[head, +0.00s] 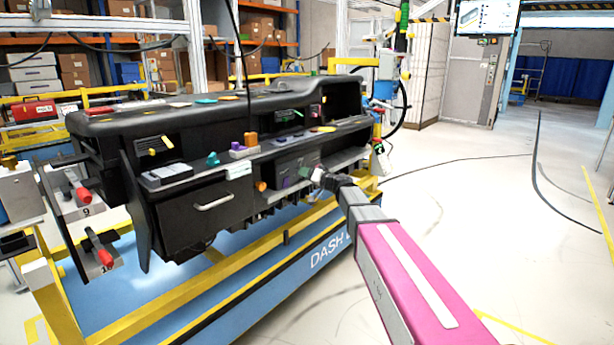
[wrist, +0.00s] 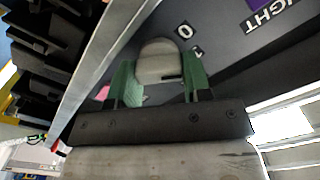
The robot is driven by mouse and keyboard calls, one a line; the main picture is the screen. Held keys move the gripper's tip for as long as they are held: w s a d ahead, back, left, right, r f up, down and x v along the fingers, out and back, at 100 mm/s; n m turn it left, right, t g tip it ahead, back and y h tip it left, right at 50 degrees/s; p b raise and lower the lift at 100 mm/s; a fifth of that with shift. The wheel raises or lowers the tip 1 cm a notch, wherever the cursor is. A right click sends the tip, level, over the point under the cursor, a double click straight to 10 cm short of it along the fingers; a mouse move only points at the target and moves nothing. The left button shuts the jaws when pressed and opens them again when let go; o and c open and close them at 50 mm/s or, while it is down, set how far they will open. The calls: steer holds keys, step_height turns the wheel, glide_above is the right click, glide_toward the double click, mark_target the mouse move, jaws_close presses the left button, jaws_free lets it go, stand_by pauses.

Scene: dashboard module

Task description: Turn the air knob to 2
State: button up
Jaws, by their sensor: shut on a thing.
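A round light-grey knob (wrist: 160,62), seemingly the air knob, sits on a dark panel (wrist: 222,50) in the wrist view. Its name label is not in sight. The white digits 0 (wrist: 185,31) and 1 (wrist: 196,51) are printed to the right of the knob. My gripper (wrist: 158,80) has its two green fingers on either side of the knob, shut on it. A small dark mark shows at the knob's lower right edge. In the head view my gripper (head: 318,174) reaches the dashboard's control panel (head: 292,166); the knob is too small to tell there.
A purple label reading LIGHT (wrist: 267,14) is on the panel at upper right. The black dashboard (head: 210,115) stands on a blue and yellow cart (head: 240,285). A drawer with a silver handle (head: 213,201) is left of my gripper.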

steer(key=o, duration=0.9)
